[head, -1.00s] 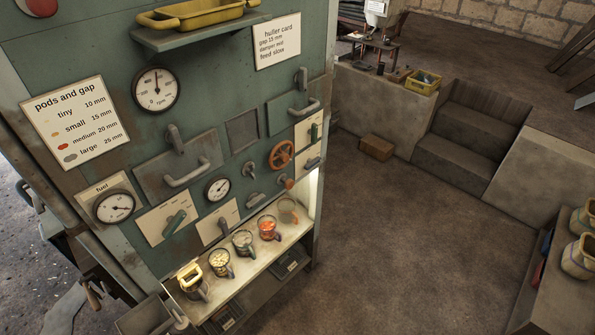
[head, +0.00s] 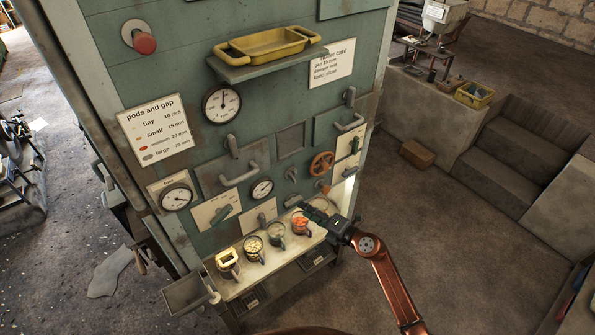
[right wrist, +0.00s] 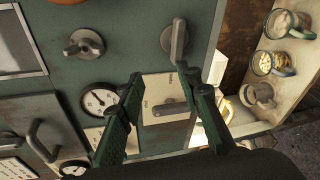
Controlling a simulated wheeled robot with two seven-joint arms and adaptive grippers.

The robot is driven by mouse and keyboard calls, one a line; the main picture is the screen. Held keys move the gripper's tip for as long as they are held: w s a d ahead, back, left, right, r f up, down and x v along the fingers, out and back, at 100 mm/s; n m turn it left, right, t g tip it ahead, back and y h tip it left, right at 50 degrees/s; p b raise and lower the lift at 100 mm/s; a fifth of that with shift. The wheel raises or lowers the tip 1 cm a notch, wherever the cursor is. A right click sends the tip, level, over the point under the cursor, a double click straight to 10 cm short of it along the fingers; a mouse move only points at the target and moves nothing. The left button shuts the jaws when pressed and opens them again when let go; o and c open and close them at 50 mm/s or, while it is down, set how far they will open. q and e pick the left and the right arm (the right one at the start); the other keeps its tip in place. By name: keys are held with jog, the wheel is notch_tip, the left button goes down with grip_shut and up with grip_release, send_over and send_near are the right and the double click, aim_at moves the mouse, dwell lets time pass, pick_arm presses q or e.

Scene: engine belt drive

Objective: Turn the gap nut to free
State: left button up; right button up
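A grey winged knob on a round base (head: 292,174) is on the green machine front, left of the orange handwheel. It looks like the gap nut, though no label on it is readable. It also shows at upper left in the right wrist view (right wrist: 83,44). A grey lever (right wrist: 175,42) is beside it there, and sits below it in the head view (head: 293,200). My right gripper (head: 318,217) is in front of the panel above the mug shelf. In the wrist view its fingers (right wrist: 168,112) are apart and empty, clear of the knob. My left gripper is out of view.
Several mugs stand on the shelf (head: 240,290) below the panel, close under my right gripper. The orange handwheel (head: 321,164), a gauge (head: 262,188) and a bar handle (head: 240,176) surround the knob. Open floor (head: 450,240) lies to the right.

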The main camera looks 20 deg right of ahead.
aim_at(293, 176)
notch_tip(293, 176, up, 12)
jog(key=n+h+p, duration=0.2)
jog(key=n, duration=0.3)
jog(key=x, duration=0.2)
jog(key=p+x, duration=0.1)
jog(key=x, duration=0.2)
jog(key=d+x, duration=0.1)
jog(key=x, duration=0.1)
jog(key=shift+w+a+p, duration=0.15)
jog(key=shift+w+p, duration=0.15)
jog(key=shift+w, duration=0.3)
grip_shut()
